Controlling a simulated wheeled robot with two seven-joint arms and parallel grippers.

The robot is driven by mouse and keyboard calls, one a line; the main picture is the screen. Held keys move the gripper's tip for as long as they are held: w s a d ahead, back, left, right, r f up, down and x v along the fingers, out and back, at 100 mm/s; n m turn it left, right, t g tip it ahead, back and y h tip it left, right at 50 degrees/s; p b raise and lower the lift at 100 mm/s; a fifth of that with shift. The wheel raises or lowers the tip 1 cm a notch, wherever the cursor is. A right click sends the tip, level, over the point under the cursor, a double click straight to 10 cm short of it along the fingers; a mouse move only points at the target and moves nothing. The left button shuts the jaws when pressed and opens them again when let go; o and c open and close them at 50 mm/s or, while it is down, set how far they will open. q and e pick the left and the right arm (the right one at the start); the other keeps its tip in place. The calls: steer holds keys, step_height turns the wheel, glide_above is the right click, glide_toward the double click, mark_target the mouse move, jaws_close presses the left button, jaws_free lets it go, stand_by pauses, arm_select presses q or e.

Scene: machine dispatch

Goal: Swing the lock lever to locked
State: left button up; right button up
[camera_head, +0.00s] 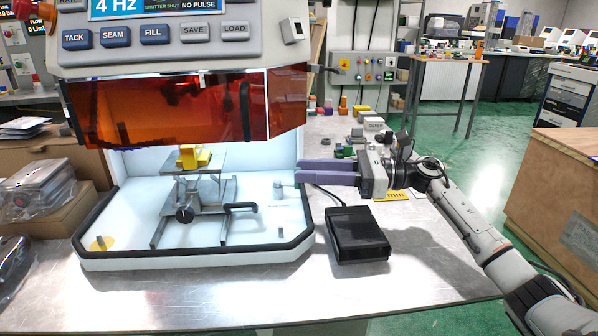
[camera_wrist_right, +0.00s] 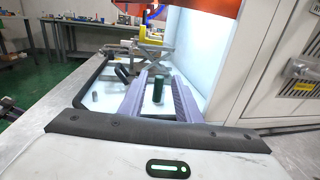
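The metal lift stand (camera_head: 205,192) is on the white floor of the welding chamber, with a yellow block (camera_head: 196,158) on top. A black-handled lever (camera_head: 241,206) sticks out to the right of its base and looks like the lock lever. A round black knob (camera_head: 184,215) is at the stand's front. My right gripper (camera_head: 298,171) is open and empty at the chamber's right side, pointing left, apart from the lever. In the right wrist view its purple fingers (camera_wrist_right: 164,78) are spread, with a dark upright post (camera_wrist_right: 158,89) showing between them. My left gripper is out of view.
The chamber has a raised black-edged front rim (camera_head: 195,247) and an orange shield (camera_head: 180,105) above. A black pedal box (camera_head: 356,233) lies on the metal table below my right gripper. Table space right of it is clear.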

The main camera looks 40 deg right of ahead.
steer(key=v, duration=0.7)
steer(key=shift+s+d, duration=0.15)
steer(key=shift+d, duration=0.05)
steer(key=shift+r, duration=0.1)
